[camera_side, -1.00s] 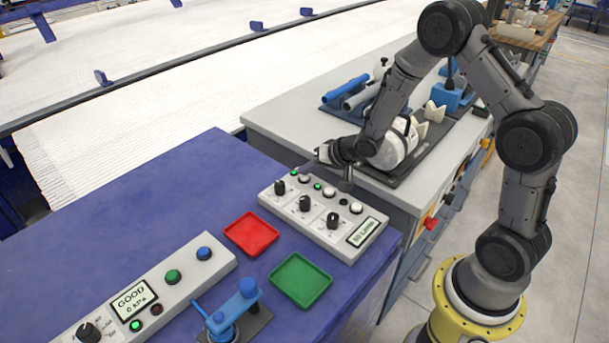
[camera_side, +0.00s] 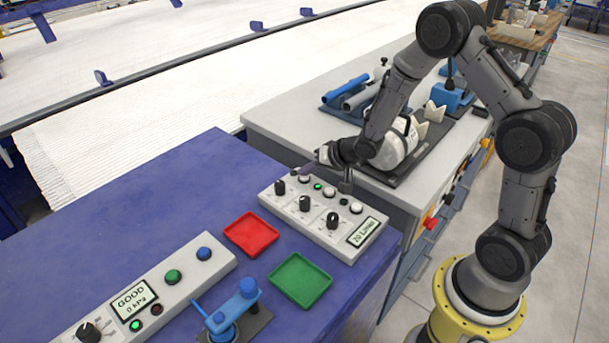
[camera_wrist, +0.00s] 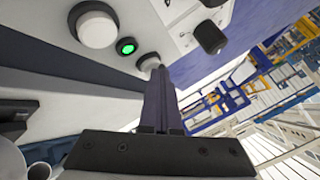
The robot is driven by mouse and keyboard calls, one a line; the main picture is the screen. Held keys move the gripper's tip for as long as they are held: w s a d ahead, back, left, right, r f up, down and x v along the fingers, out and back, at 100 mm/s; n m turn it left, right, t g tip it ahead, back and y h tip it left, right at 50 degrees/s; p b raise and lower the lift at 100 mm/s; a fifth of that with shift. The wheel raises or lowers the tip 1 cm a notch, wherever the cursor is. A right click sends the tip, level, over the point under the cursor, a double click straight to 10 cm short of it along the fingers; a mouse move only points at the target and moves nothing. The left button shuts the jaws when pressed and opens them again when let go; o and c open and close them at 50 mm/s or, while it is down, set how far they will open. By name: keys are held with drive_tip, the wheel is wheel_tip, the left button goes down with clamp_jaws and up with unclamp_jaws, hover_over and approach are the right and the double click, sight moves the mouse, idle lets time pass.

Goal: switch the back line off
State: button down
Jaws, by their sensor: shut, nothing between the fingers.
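The control box (camera_side: 322,222) has three black knobs, a row of white buttons and small lights, and a display (camera_side: 363,231) that seems to read 20 L/min. The farthest knob (camera_side: 280,187) stands at its back left end. The back white button (camera_side: 304,178) lies under my fingertips, and it also shows in the wrist view (camera_wrist: 149,61). My gripper (camera_wrist: 157,70) is shut and empty, its tips at that button, touching or very close. The middle light (camera_side: 318,187) is green, also in the wrist view (camera_wrist: 126,47). The back light (camera_side: 293,178) looks dark.
A red tray (camera_side: 251,234) and a green tray (camera_side: 300,280) lie in front of the box. A gauge panel (camera_side: 150,295) reading GOOD and a blue clamp (camera_side: 236,305) stand nearer. Pipes (camera_side: 347,88) lie in a blue rack behind.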

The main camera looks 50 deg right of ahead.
drive_tip(key=shift+r, duration=0.15)
wheel_tip(320, 180, up, 6)
idle(0.8)
wheel_tip(320, 180, up, 10)
drive_tip(key=t, duration=0.2)
hover_over(307, 182)
drive_tip(key=a, duration=0.2)
drive_tip(key=s+r+n+t+h, duration=0.1)
drive_tip(key=s+r, duration=0.2)
drive_tip(key=r, duration=0.3)
drive_tip(key=s+r+h, duration=0.1)
drive_tip(key=s+r, duration=0.3)
drive_tip(key=r, duration=0.1)
drive_tip(key=s+a+r+n+g, duration=0.2)
drive_tip(key=s, duration=1.1)
drive_tip(key=s+a+f+n+g+y, duration=0.1)
drive_tip(key=s+a+f+n+g, duration=0.1)
drive_tip(key=s+f+n+g, duration=0.2)
drive_tip(key=s+f, duration=0.3)
drive_tip(key=s, duration=0.4)
drive_tip(key=shift+s+f+n+g, duration=0.2)
drive_tip(key=shift+s+n+g, duration=0.1)
drive_tip(key=shift+s+n, duration=0.1)
